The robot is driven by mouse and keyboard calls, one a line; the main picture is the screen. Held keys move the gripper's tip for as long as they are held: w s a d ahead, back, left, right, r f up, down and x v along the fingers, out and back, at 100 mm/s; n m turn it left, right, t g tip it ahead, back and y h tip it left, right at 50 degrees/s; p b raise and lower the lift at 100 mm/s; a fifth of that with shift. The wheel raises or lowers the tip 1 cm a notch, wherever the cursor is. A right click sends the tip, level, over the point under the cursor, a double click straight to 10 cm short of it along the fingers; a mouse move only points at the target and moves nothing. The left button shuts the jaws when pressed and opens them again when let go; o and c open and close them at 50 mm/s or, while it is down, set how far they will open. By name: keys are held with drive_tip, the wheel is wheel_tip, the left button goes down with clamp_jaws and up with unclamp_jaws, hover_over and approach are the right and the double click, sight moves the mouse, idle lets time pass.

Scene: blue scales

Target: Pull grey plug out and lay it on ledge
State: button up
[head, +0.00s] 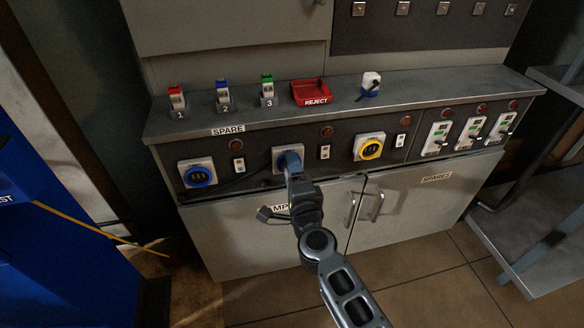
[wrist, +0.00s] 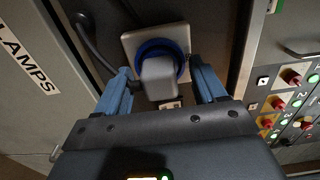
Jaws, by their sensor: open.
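The grey plug (wrist: 158,78) sits in the blue-ringed middle socket (wrist: 127,42) of the panel. Its dark cable leaves to the left in the wrist view. My gripper (wrist: 161,75) is open, with one blue finger on each side of the plug; I cannot tell whether either finger touches it. In the head view my gripper (head: 292,162) is at the middle socket (head: 277,158) and hides most of the plug. The grey ledge (head: 338,112) runs above the panel, with bare stretches along its front.
On the ledge stand red, blue and green parts numbered 1, 2 and 3, a red REJECT tray (head: 310,92) and a white-and-blue connector (head: 371,84). A blue socket (head: 198,174) and a yellow socket (head: 370,148) flank the middle one. Cabinet doors (head: 420,205) are below.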

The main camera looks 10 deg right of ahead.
drive_tip(key=shift+c, duration=0.4)
clamp_jaws()
idle(0.4)
drive_tip(key=shift+s, duration=0.15)
drive_tip(key=shift+s+p, duration=0.95)
drive_tip(key=shift+s, duration=1.85)
drive_tip(key=shift+s, duration=0.1)
drive_tip(key=s+d+p, duration=0.9)
drive_tip(key=s+p, duration=0.1)
drive_tip(key=s, duration=0.2)
drive_tip(key=shift+d+r, duration=0.25)
drive_tip(key=shift+r, duration=0.1)
